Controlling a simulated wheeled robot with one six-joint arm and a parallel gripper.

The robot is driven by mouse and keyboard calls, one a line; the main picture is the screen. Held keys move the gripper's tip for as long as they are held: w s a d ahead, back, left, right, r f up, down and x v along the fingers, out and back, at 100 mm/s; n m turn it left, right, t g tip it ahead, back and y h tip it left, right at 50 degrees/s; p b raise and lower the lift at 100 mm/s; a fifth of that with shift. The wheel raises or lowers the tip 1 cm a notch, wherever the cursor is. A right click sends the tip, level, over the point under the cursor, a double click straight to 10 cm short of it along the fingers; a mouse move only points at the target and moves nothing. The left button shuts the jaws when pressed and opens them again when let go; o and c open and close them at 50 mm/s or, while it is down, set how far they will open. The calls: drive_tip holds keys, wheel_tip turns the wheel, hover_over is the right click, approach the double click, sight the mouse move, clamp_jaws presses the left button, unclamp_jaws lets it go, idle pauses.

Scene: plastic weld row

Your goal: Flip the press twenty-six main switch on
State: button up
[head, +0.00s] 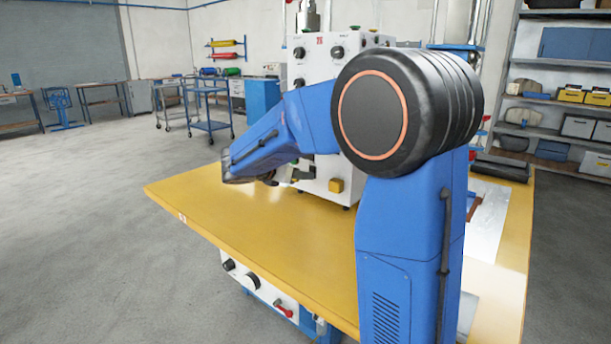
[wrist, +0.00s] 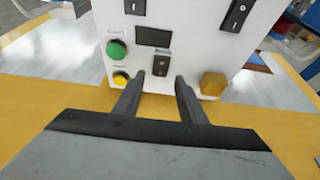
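The white press cabinet (head: 312,70) stands on the yellow table, partly behind my arm; a red mark near its top is too small to read surely. In the wrist view, the cabinet's panel (wrist: 185,45) carries a small dark switch (wrist: 160,65), just beyond and between my fingertips. Larger black rocker switches (wrist: 236,14) sit higher on the panel. I cannot tell which is the main switch, nor its position. My gripper (wrist: 160,77) is open, with a clear gap and nothing between its fingers. In the head view my arm mostly hides the gripper.
A green button (wrist: 116,49) and a yellow button (wrist: 120,78) are left of the small switch; a brass-coloured block (wrist: 212,83) is right. The left part of the yellow table (head: 215,205) is clear. A red handle (head: 283,310) shows on a white panel below the tabletop.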

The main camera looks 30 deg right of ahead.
drive_tip(key=shift+x, duration=1.55)
